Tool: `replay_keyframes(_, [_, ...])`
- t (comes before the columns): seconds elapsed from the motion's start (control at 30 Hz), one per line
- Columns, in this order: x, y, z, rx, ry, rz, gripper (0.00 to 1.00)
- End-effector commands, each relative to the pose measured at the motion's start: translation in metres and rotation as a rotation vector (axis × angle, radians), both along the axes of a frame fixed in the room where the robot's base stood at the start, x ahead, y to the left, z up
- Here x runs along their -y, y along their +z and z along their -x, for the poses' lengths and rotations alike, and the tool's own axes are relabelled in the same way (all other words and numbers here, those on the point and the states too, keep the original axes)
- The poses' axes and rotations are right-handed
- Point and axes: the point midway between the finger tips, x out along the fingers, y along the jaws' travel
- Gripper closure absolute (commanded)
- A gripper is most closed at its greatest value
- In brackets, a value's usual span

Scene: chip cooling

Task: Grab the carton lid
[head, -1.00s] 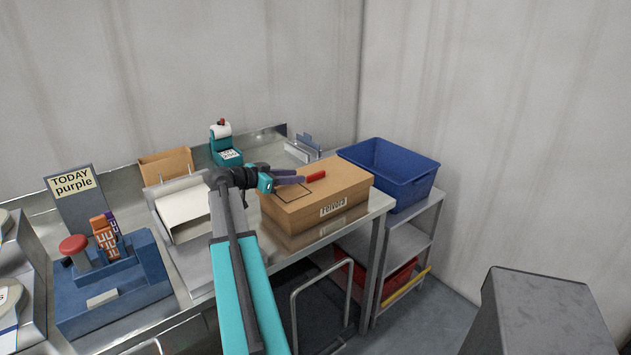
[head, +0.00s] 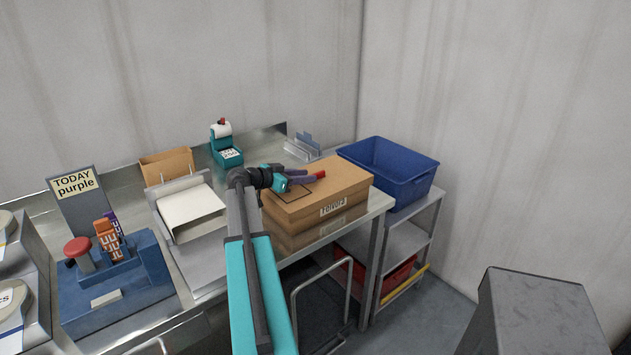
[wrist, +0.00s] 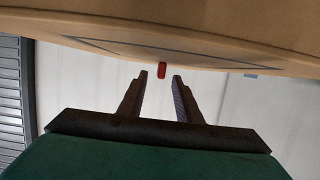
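The tan carton lid (head: 347,178) is the closed top of a cardboard carton at the back right of the metal bench, with a printed label on its front. In the wrist view my gripper (wrist: 160,77) is open and empty. The tab lies between the finger lines, just ahead of the tips. Contact cannot be told.
A blue bin (head: 388,172) stands on a shelf unit right of the carton, above a red bin (head: 398,276). A white tray (head: 190,213), a teal label printer (head: 227,152) and a blue station with a red button (head: 77,247) are to the left.

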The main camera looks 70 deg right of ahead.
Motion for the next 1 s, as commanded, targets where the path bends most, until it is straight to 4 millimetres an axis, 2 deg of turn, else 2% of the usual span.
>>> replay_keyframes(0.2, [0.021, -0.006, 0.011, -0.002, -0.001, -0.001, 0.69])
replay_keyframes(0.33, [0.028, -0.009, 0.015, -0.001, 0.000, -0.001, 0.69])
replay_keyframes(0.93, [0.029, -0.011, 0.016, -0.001, 0.000, -0.001, 0.69])
replay_keyframes(1.0, [0.029, -0.011, 0.016, -0.001, 0.000, -0.001, 0.81])
